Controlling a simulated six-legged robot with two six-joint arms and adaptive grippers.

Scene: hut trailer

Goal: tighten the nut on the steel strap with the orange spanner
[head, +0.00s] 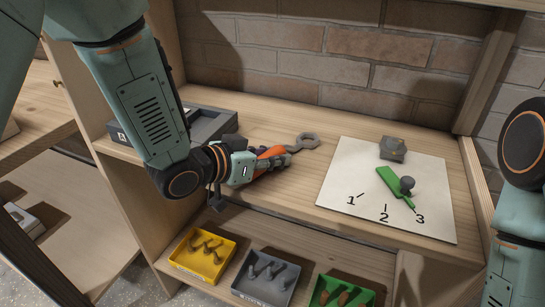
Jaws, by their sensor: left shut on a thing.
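My left gripper (276,161) is shut on the orange spanner (271,152) above the wooden shelf top. The spanner's grey head (306,140) points right, towards the white board, and is apart from it. Part of the orange handle is hidden by the fingers. I cannot make out a steel strap or a nut for certain in this view. My right arm shows at the right edge, but its gripper is out of view.
A white board (340,180) marked 1, 2, 3 carries a green lever (391,180) with a grey knob and a grey block (392,148). A grey tray (213,123) stands behind my left arm. Yellow (183,265), grey (262,299) and green bins with hooks sit below.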

